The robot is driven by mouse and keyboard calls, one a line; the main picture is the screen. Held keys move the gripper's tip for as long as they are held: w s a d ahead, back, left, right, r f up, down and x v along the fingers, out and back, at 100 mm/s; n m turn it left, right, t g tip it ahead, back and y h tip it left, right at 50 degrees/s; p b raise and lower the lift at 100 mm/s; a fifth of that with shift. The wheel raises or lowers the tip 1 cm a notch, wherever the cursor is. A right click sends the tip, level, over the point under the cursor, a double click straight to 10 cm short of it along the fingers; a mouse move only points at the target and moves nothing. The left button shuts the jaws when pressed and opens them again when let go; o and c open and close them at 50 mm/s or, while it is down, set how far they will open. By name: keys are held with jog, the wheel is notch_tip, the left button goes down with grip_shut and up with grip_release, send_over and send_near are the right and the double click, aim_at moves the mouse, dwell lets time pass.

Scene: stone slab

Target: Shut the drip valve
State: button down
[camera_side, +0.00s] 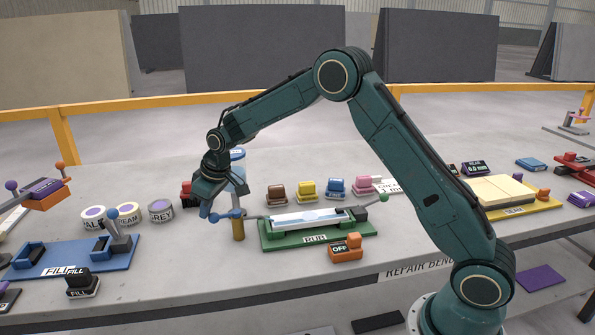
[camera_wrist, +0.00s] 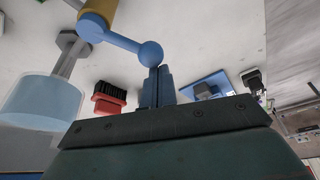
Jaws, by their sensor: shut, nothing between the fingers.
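The drip valve's blue lever (camera_side: 227,215) has a rounded knob at its left end and sits on a brass post (camera_side: 238,230). A thin spout (camera_side: 256,217) runs right from the post toward the green RUB stand (camera_side: 318,233). In the wrist view the lever (camera_wrist: 122,42) reaches right from the brass body (camera_wrist: 100,8). A translucent blue cup (camera_wrist: 45,98) is at the left there. My gripper (camera_side: 204,213) is shut and empty, pointing down at the lever's knob end. In the wrist view its fingertips (camera_wrist: 159,70) are right at the knob; I cannot tell whether they touch.
A blue FILL stand (camera_side: 75,257) with an upright lever is left of my gripper. An orange OFF block (camera_side: 345,248) stands in front of the green stand. Bare slab lies in front of the post.

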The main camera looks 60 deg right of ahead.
jog(key=s+n+g+y, duration=0.2)
jog(key=s+n, duration=0.4)
jog(key=n, duration=0.4)
jog(key=shift+s+a+y, duration=0.15)
jog(key=shift+s+y, duration=0.15)
jog(key=shift+w, duration=0.15)
jog(key=shift+w+d, duration=0.35)
jog(key=shift+d, duration=0.3)
